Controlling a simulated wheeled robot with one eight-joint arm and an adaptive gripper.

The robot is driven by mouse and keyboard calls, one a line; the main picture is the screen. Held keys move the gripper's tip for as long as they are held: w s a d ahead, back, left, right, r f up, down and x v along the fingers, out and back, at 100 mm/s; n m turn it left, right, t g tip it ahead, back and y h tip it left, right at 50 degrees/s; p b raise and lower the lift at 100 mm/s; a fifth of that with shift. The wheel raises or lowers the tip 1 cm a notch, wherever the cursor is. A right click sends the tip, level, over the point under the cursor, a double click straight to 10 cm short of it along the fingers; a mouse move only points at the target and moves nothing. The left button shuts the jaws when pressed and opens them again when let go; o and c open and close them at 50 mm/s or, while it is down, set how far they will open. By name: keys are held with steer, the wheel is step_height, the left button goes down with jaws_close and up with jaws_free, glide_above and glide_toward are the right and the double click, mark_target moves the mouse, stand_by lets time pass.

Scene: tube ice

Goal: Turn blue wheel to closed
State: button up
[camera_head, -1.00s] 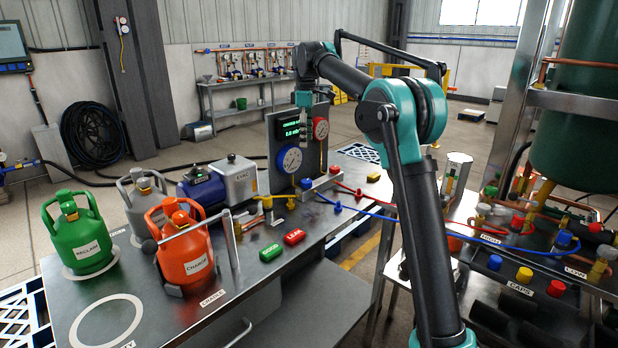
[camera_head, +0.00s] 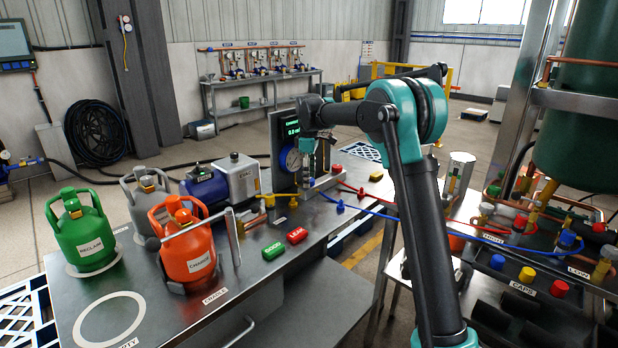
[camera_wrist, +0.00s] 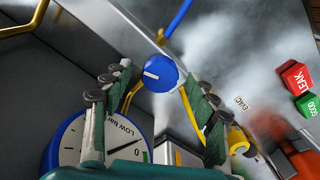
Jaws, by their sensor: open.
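The blue wheel (camera_wrist: 160,73) is a round blue knob with a white pointer line, seen in the wrist view ahead of and between my fingers. My gripper (camera_wrist: 158,98) is open, with one finger pair to each side of the wheel in the picture; I cannot tell whether they touch it. In the head view my gripper (camera_head: 307,165) points down in front of the gauge panel and hides the wheel. The blue-rimmed gauge (camera_wrist: 96,143), marked "Low bar", lies below the wheel in the wrist view, and part of it (camera_head: 290,160) shows beside my gripper in the head view.
The gauge panel (camera_head: 283,128) stands behind my gripper. A red wheel (camera_head: 335,169) and yellow fittings (camera_head: 293,200) are close by. A blue hose (camera_head: 372,212) runs right. The green GOOD button (camera_head: 274,251) and red LEAK button (camera_head: 296,235) sit on the bench in front.

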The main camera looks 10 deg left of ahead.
steer(key=c, duration=1.2)
steer(key=shift+o, duration=0.2)
steer(key=shift+m, duration=0.4)
steer(key=m, duration=0.4)
steer(key=shift+m, duration=0.3)
steer(key=m, duration=1)
steer(key=shift+m, duration=0.4)
steer(key=m, duration=0.5)
steer(key=shift+m, duration=0.3)
